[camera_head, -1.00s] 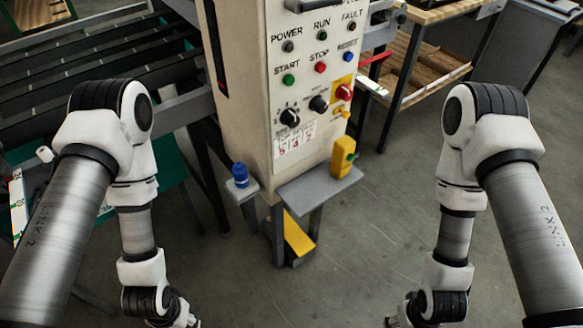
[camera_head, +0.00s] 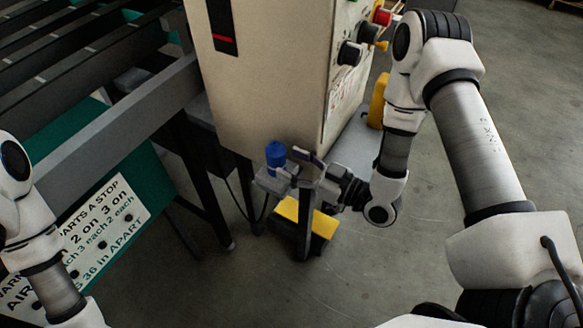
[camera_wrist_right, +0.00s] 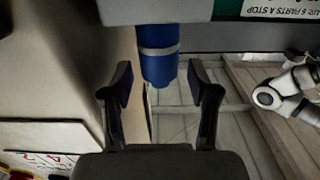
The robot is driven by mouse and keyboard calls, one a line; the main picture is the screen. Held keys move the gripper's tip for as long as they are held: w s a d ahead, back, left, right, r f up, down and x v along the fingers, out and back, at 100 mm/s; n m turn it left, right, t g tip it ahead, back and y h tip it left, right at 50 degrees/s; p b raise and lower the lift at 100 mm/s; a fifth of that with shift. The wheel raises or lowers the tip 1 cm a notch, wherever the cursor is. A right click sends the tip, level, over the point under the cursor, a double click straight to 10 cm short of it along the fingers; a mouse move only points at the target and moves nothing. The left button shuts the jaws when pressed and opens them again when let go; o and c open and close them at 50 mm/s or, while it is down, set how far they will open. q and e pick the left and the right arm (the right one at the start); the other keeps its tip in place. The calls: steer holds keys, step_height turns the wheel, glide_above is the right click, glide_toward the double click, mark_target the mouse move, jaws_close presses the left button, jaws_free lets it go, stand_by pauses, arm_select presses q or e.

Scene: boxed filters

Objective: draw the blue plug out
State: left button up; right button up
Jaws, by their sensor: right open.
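The blue plug (camera_head: 276,153) stands upright on a small grey ledge at the lower corner of the control cabinet. My right gripper (camera_head: 291,167) is open beside it, reaching in from the right at about the height of the ledge. In the right wrist view the blue plug (camera_wrist_right: 159,66), with a pale band around it, shows between the two open fingers (camera_wrist_right: 158,84) and a little beyond their tips. There is a gap on each side, and I see no contact. My left gripper is outside the frames; only part of the left arm shows.
The beige control cabinet (camera_head: 262,85) with knobs rises right behind the plug. A yellow box (camera_head: 378,102) is at its right side. A yellow-topped pedal (camera_head: 305,214) is on the floor below. A dark rack and white sign (camera_head: 88,240) are at the left. Open floor lies in front.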

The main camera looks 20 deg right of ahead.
mark_target(272, 143)
steer(key=x, duration=0.5)
steer(key=shift+w+a+f, duration=0.1)
steer(key=shift+w+a, duration=0.05)
steer(key=shift+w, duration=0.1)
steer(key=c, duration=1)
steer(key=shift+r+p, duration=2.2)
steer(key=shift+r, duration=0.6)
steer(key=shift+r, duration=0.1)
step_height(272, 143, up, 9)
steer(key=p, duration=0.6)
steer(key=shift+p, duration=0.35)
